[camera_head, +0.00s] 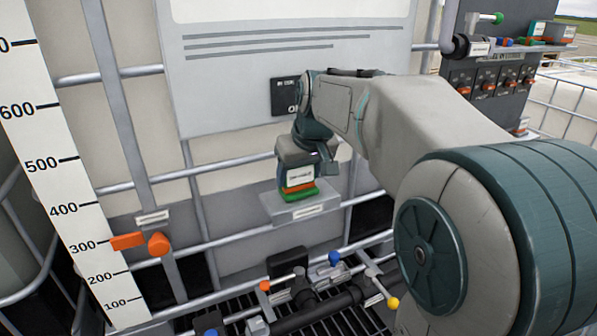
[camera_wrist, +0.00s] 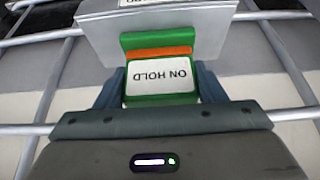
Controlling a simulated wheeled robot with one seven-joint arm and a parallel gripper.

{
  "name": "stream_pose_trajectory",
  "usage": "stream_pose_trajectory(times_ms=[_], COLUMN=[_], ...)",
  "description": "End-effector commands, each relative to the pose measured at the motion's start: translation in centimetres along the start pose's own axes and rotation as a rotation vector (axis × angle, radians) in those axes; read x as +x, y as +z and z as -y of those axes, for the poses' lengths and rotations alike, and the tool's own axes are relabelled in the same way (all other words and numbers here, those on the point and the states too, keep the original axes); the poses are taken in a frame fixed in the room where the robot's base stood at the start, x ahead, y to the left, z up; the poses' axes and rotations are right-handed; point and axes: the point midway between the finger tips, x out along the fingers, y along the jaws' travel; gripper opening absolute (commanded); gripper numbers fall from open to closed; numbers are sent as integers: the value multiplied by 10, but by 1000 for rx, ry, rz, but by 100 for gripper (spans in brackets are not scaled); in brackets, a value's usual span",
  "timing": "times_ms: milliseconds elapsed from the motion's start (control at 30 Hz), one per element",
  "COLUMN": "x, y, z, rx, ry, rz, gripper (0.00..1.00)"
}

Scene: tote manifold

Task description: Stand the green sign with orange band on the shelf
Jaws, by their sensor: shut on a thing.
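The green sign with an orange band (camera_head: 299,190) is upright, with a white "ON HOLD" label that reads upside down in the wrist view (camera_wrist: 160,78). My gripper (camera_head: 303,168) is shut on the sign from above, with a finger at each side of it in the wrist view (camera_wrist: 160,88). The sign's green base is at the small grey shelf (camera_head: 276,210) fixed to the cage bars; the shelf also shows in the wrist view (camera_wrist: 247,35). I cannot tell whether the base touches the shelf. The fingers cover the sign's side edges.
A large white panel (camera_head: 260,70) is behind my arm. An orange handle (camera_head: 140,242) is left of the shelf. Pipes with blue, orange and yellow-tipped valves (camera_head: 318,300) lie below. A dark panel with several orange switches (camera_head: 490,85) is at upper right.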

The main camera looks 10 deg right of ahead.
Motion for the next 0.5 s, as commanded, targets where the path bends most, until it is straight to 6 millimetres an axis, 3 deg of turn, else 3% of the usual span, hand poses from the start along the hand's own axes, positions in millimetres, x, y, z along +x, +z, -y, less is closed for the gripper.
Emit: stream_pose_trajectory(times_ms=[67,100,133,500], x=[4,2,2,-2], y=[2,1,1,-1], z=[0,0,0,0], rx=[0,0,0,0], ry=[0,0,0,0], rz=[0,0,0,0], gripper=[40,74,83,85])
